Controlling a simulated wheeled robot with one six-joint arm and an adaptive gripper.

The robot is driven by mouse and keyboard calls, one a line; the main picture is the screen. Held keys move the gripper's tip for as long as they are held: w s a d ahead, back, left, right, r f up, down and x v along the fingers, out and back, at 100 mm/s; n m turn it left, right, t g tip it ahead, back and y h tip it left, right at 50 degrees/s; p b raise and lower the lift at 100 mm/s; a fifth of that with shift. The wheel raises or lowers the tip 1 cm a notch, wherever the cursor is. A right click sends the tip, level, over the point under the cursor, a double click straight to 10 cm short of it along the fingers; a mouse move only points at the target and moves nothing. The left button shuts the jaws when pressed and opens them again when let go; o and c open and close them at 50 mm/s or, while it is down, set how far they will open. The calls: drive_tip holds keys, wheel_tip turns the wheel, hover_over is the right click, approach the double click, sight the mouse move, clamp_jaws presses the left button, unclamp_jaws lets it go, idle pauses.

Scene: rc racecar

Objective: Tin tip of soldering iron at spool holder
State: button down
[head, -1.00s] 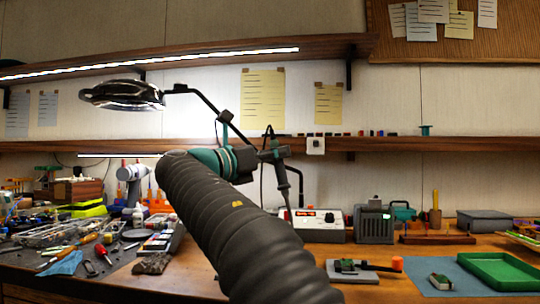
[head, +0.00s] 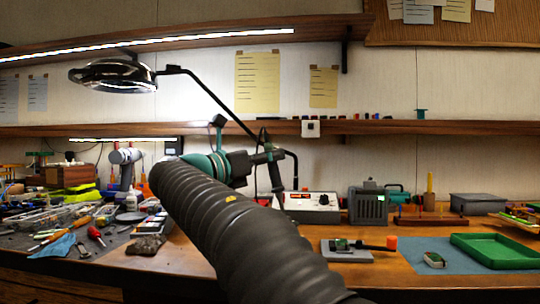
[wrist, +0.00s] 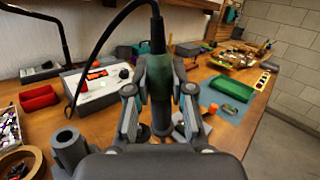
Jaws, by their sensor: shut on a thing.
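My gripper (wrist: 158,98) is shut on the soldering iron (wrist: 157,68), with a finger on each side of its green and dark grip. The iron points down and its black cord loops up to the left in the wrist view. Its tip is hidden there. In the head view my gripper (head: 268,156) holds the iron (head: 277,182) upright in front of the soldering station (head: 312,208). A wooden base with coloured pegs (head: 430,220) stands at the right back. I cannot tell whether this or the teal item (head: 397,194) beside it is the spool holder.
A small board fixture (head: 345,252), a blue mat (head: 405,264) and a green tray (head: 495,250) lie in front. Tools crowd the left bench. A magnifier lamp (head: 113,76) hangs above.

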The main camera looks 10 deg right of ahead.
drive_tip(key=shift+s+a+f, duration=0.1)
drive_tip(key=shift+f, duration=0.35)
idle(0.8)
drive_tip(key=shift+p, duration=0.5)
idle(0.5)
drive_tip(key=shift+f+b, duration=0.3)
drive_tip(key=shift+f, duration=0.3)
idle(1.7)
drive_tip(key=shift+f+p, duration=0.1)
drive_tip(key=shift+p, duration=0.5)
idle(2.9)
